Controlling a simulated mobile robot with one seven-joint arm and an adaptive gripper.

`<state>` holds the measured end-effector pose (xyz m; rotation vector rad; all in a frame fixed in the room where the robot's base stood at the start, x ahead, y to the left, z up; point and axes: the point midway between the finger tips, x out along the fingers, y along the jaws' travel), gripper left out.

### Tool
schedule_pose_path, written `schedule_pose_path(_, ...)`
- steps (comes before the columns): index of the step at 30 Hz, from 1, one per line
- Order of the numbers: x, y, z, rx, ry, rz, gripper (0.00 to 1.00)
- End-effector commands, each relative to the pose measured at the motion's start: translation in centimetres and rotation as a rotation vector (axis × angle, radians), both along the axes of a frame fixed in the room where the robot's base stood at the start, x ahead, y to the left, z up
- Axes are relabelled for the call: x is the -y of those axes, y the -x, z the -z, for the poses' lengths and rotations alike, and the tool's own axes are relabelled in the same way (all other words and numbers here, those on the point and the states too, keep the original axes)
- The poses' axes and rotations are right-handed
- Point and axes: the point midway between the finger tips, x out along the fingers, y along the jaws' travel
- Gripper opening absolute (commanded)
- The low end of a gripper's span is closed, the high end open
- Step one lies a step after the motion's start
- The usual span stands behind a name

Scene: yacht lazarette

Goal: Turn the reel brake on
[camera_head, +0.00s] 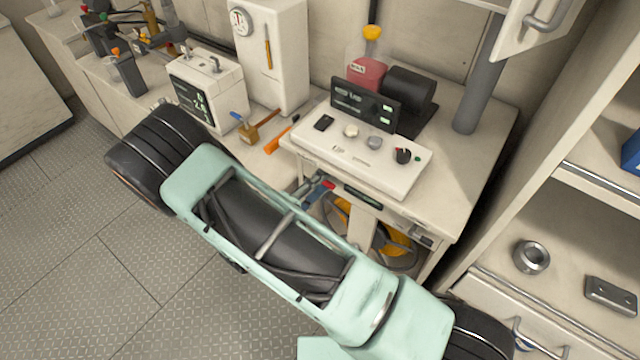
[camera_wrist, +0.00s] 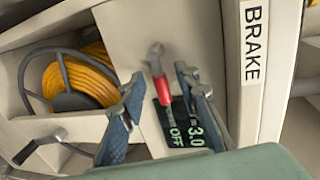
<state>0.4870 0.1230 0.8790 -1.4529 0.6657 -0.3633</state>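The brake lever (camera_wrist: 160,88) has a red grip and a grey metal end. In the wrist view it stands between the two blue-padded fingers of my gripper (camera_wrist: 158,75). The fingers are apart, with a gap visible on each side of the lever. A dark display (camera_wrist: 182,124) behind it reads "OFF" and "3.0". A white "BRAKE" label (camera_wrist: 254,42) is on the panel at right. In the head view my gripper (camera_head: 312,187) is at the bench front by the red lever (camera_head: 328,184); my arm hides part of this area.
A reel of yellow hose or cable (camera_wrist: 80,78) sits in the opening left of the lever. Above, a white control box (camera_head: 375,165) with knobs stands on the bench. An orange-handled tool (camera_head: 278,137) lies to the left. Shelves (camera_head: 560,225) stand close on the right.

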Motion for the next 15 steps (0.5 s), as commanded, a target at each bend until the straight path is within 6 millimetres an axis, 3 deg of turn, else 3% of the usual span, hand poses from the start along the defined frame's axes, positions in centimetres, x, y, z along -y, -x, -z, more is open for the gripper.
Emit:
schedule_pose_path(5,-0.9,1.1,-0.3,0.000,0.000,-0.003,0.29)
schedule_pose_path(15,-5.2,6.5,-1.6,0.000,-0.001,-0.003,0.29)
